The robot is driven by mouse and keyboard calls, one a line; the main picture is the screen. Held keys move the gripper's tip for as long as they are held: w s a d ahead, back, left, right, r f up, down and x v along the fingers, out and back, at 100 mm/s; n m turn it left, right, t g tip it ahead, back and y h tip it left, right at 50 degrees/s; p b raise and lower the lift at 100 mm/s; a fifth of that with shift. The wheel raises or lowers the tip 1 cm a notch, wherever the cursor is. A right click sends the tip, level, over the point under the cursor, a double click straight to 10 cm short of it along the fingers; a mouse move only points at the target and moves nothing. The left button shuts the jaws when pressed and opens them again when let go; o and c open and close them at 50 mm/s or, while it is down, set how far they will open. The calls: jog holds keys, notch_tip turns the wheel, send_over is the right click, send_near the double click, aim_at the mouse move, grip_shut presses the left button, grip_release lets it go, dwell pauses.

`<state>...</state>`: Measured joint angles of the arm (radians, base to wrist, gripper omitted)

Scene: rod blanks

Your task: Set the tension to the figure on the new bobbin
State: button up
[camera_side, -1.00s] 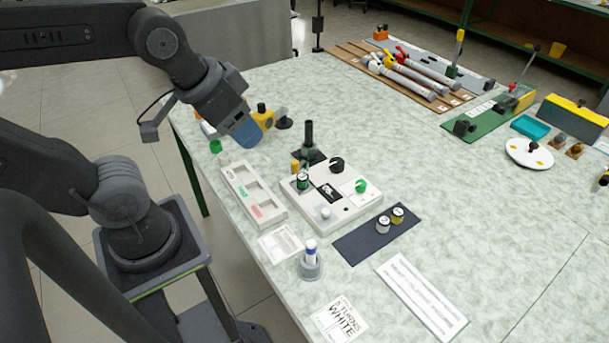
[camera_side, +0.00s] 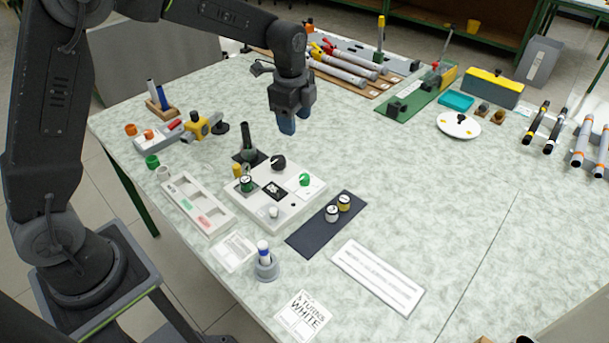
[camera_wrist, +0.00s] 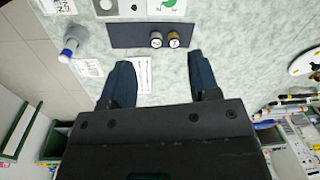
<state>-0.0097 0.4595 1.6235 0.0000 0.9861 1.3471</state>
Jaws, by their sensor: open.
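The white winding panel (camera_side: 288,207) sits mid-table with a black knob (camera_side: 278,162), a green knob (camera_side: 305,180) and a small dark display (camera_side: 275,190). A bobbin with green winding (camera_side: 246,183) stands on its left part. My gripper (camera_side: 291,125) hangs above the table behind the panel, open and empty, fingers apart in the wrist view (camera_wrist: 160,85).
A card reading "TURNS WHITE" (camera_side: 303,315) lies at the front. A marker stands in a grey cup (camera_side: 267,268). A three-slot tray (camera_side: 199,203) is left of the panel, and a dark upright post (camera_side: 245,138) stands behind it.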

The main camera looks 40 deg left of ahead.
aim_at(305, 176)
jog(key=w+f+m, duration=0.1)
jog(key=f, duration=0.5)
jog(key=w+f, duration=0.1)
jog(key=f, duration=0.6)
jog(key=w+f+m, duration=0.1)
jog(key=f, duration=0.5)
jog(key=shift+w+f+m+g, duration=0.1)
jog(key=shift+f+m+g, duration=0.2)
jog(key=shift+g, duration=0.1)
jog(key=shift+c, duration=0.3)
jog(key=c, duration=0.9)
jog(key=shift+o, duration=0.2)
